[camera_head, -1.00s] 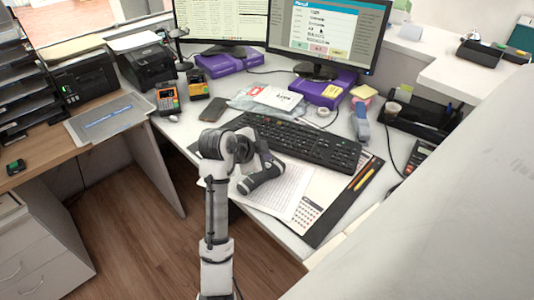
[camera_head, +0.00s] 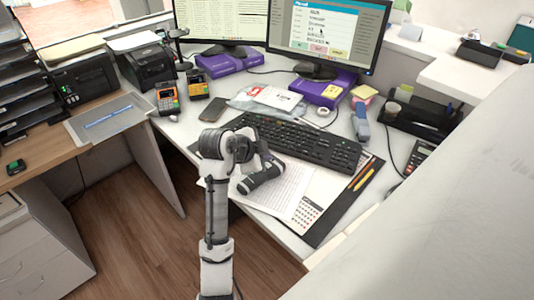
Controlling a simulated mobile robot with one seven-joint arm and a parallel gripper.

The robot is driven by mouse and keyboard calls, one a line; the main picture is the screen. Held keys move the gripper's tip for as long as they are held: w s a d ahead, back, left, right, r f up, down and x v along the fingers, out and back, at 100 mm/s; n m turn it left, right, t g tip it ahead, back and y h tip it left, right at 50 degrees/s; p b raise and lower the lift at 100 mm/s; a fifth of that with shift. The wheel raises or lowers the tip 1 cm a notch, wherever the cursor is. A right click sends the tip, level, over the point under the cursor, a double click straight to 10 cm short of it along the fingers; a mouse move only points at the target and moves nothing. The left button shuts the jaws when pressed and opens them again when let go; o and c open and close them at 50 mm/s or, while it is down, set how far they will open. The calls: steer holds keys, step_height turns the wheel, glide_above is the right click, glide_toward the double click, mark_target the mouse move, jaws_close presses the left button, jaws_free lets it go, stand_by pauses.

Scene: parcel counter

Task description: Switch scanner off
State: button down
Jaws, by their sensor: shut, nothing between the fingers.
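A small dark device on a stand (camera_head: 181,46), which may be the scanner, stands by the left monitor at the back left of the desk. It is too small to make out a switch or a light. A grey-blue hand-held device (camera_head: 361,122) to the right of the keyboard could also be a scanner; I cannot tell which one is meant. My arm rises at the front of the desk and bends, with its dark end links over the papers in front of the keyboard. I see no fingers of my gripper.
The keyboard (camera_head: 298,142) lies on a dark mat with papers and pencils. Two orange-marked handheld devices (camera_head: 168,98) stand at the desk's left. Two monitors (camera_head: 328,36) stand on purple boxes at the back. A white surface blocks the right front.

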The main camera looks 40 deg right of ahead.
stand_by(0.6)
steer(key=shift+f, duration=0.45)
steer(key=shift+f+b, duration=0.45)
steer(key=shift+b, duration=0.05)
stand_by(0.4)
steer(key=shift+r, duration=0.1)
steer(key=shift+r+p, duration=0.75)
steer(key=shift+r, duration=0.05)
step_height(320, 180, up, 6)
steer(key=p, duration=0.5)
steer(key=shift+w, duration=0.1)
stand_by(0.3)
